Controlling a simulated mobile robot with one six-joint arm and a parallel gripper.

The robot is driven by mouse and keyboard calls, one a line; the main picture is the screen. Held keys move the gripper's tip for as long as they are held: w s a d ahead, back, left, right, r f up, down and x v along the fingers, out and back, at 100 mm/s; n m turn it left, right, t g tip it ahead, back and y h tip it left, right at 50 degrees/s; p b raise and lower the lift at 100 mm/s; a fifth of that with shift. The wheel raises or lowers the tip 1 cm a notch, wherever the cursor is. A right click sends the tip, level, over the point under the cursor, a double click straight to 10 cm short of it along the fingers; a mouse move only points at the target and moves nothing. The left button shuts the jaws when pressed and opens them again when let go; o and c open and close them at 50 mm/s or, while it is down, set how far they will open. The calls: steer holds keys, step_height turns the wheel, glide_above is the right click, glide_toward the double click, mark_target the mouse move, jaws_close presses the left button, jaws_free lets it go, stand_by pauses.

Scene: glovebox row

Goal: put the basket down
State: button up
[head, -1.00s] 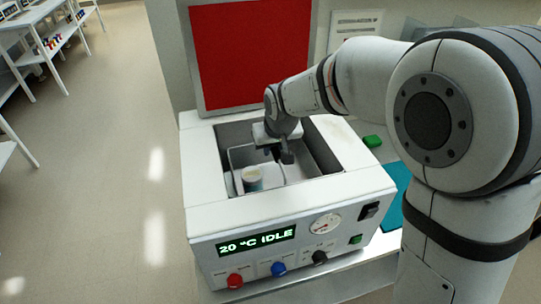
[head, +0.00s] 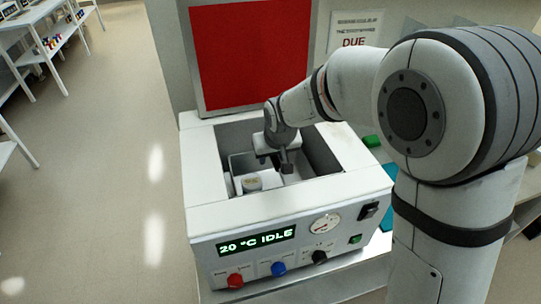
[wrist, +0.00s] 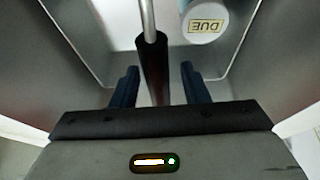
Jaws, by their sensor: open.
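The basket (head: 240,162) is a light grey open box, sitting low inside the well of the white bath unit (head: 200,214). The basket's handle (wrist: 152,62) is a thin bar with a dark grip, running between my fingers. My gripper (head: 285,166) is down in the well over the basket; in the wrist view my gripper (wrist: 158,75) is open, with a gap on each side of the grip. The basket's underside is hidden by the front rim.
The well walls (head: 322,155) stand close around my gripper. A raised red panel (head: 250,55) is behind the bath unit. The front has a display reading "20 °C IDLE" (head: 257,240) and several knobs. Open floor (head: 110,180) lies to the left.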

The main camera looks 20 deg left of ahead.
steer(key=b+v, duration=0.1)
steer(key=v, duration=1.1)
steer(key=shift+d, duration=0.15)
steer(key=s+d+m, duration=0.1)
steer(key=d, duration=0.4)
steer(key=s+d+m, duration=0.1)
steer(key=d, duration=0.4)
steer(key=s+d+h, duration=0.1)
steer(key=s+d, duration=0.1)
steer(key=d, duration=0.3)
steer(key=shift+d+m, duration=0.25)
steer(key=shift+m, duration=0.15)
steer(key=s+d+f+m+h, duration=0.1)
steer(key=s+d+f+m, duration=0.2)
steer(key=s+d, duration=0.9)
steer(key=shift+f+g, duration=0.4)
steer(key=shift+d, duration=0.15)
steer(key=shift+c, duration=0.5)
